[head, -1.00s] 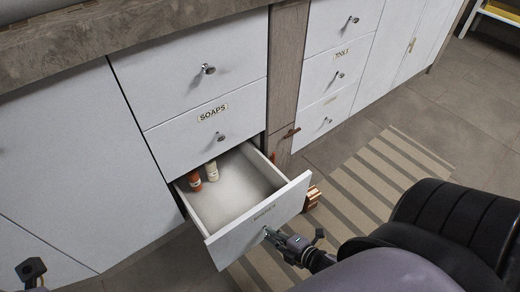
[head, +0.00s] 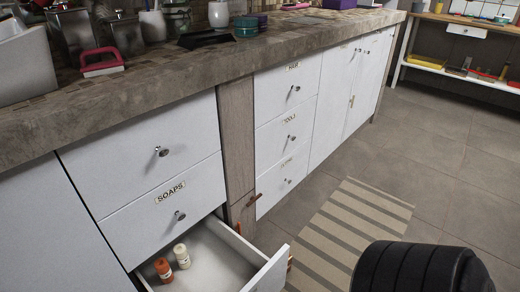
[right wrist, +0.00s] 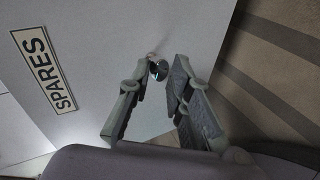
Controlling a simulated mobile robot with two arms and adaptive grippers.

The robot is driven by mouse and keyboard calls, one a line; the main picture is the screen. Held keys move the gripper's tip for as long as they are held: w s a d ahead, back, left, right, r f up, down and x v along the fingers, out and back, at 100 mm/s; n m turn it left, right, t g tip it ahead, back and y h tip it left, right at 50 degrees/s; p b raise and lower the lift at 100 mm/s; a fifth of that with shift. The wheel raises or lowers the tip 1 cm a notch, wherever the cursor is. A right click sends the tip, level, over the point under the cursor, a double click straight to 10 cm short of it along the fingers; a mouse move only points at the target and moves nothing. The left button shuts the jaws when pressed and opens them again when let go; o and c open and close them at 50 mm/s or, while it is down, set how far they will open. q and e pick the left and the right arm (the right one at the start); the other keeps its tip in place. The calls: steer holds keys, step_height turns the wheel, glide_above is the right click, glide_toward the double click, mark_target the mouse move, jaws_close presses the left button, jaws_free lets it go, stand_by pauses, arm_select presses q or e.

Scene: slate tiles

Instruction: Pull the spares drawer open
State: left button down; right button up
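The spares drawer (head: 219,262) stands pulled out from below the soaps drawer in the head view. Its lower front is cut off by the picture's bottom edge. An orange-red bottle (head: 163,270) and a cream bottle (head: 181,256) stand inside at the back left. The right wrist view shows its front with the SPARES label (right wrist: 45,66) and the round metal knob (right wrist: 158,70). My right gripper (right wrist: 161,66) is open, with its fingertips on either side of the knob and gaps showing. My left gripper is out of view.
The soaps drawer (head: 160,208) above is shut. The drawers to the right, including the tools drawer (head: 285,138), are shut too. A striped mat (head: 345,235) lies on the tiled floor. The countertop (head: 130,100) above carries jars and boxes.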

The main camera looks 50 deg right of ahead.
steer(key=o, duration=0.3)
steer(key=shift+o, duration=0.2)
steer(key=v, duration=1.2)
